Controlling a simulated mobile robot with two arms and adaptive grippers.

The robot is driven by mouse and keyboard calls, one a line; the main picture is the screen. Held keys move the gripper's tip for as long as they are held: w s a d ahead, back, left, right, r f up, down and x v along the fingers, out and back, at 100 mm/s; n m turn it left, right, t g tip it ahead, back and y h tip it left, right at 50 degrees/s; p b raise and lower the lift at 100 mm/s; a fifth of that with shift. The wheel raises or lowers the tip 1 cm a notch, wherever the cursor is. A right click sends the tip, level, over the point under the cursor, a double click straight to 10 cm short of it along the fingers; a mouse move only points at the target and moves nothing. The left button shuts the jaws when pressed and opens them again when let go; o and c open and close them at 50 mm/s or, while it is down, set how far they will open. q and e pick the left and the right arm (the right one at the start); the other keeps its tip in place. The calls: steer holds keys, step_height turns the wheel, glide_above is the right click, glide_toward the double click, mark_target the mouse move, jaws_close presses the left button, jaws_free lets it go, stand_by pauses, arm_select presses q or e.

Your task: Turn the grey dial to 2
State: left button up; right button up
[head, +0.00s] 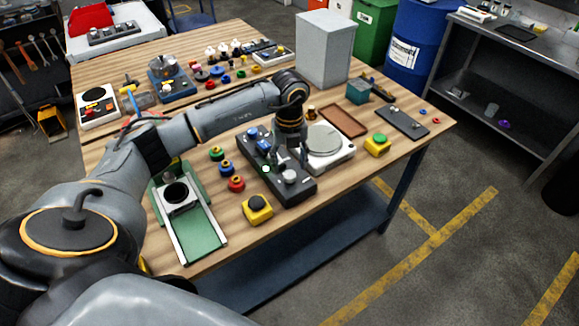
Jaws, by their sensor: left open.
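A dark control panel (297,195) lies on the near part of the wooden table. A round grey dial (290,176) stands on its near end, and blue parts (262,142) sit toward its far end. The number that the dial points to is too small to read. My left arm reaches across the table from the left. My left gripper (289,160) points down over the panel, open, with its fingertips just behind and above the grey dial. I cannot tell whether they touch it. My right gripper is not in view.
A white device with a round plate (325,141) stands close right of the gripper. Red (236,184), blue and green buttons stand left of the panel. A yellow button box (257,208) is in front, another (377,145) at right. A grey box (325,50) stands behind.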

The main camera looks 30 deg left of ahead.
mark_target(290, 174)
arm_select(q)
steer(key=shift+f+p, duration=0.35)
steer(key=shift+f, duration=1.75)
steer(key=c, duration=1.1)
